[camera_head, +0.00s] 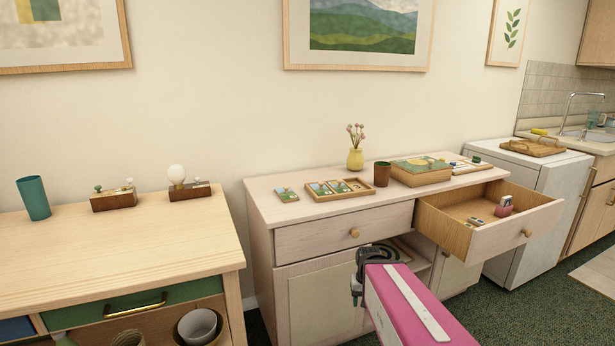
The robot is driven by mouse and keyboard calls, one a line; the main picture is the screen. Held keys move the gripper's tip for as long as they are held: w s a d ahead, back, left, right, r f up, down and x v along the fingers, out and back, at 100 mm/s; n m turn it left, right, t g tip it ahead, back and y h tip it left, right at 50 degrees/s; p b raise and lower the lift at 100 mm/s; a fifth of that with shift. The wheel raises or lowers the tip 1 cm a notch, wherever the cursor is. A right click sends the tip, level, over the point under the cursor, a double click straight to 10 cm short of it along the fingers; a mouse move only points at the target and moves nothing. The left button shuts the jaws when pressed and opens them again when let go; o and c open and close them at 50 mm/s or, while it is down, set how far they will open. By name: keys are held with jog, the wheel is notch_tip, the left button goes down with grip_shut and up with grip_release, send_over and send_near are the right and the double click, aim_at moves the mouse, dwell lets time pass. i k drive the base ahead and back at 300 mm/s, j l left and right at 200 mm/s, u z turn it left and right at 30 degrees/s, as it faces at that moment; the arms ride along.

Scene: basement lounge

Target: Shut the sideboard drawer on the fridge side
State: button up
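The pale wood sideboard (262,232) stands against the wall right of centre. Its right drawer (490,236), beside the white fridge-like appliance (545,180), is pulled well out. It has a round wooden knob, and a small reddish cup (504,207) and some cards (475,221) lie inside. The sideboard's left drawer (335,231) is shut. My dark gripper (357,277) is in front of the sideboard, below the left drawer and left of the open drawer, apart from its knob. My pink arm reaches up behind it. Its fingers are too small and turned to read their opening.
Framed cards, a yellow vase (355,159), a brown cup (382,174) and a box (421,171) stand on the sideboard top. A wooden desk (120,240) with a green drawer is at left. Dark green carpet (515,310) is open in front of the drawer.

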aim_at(534, 214)
jog(key=z, duration=1.5)
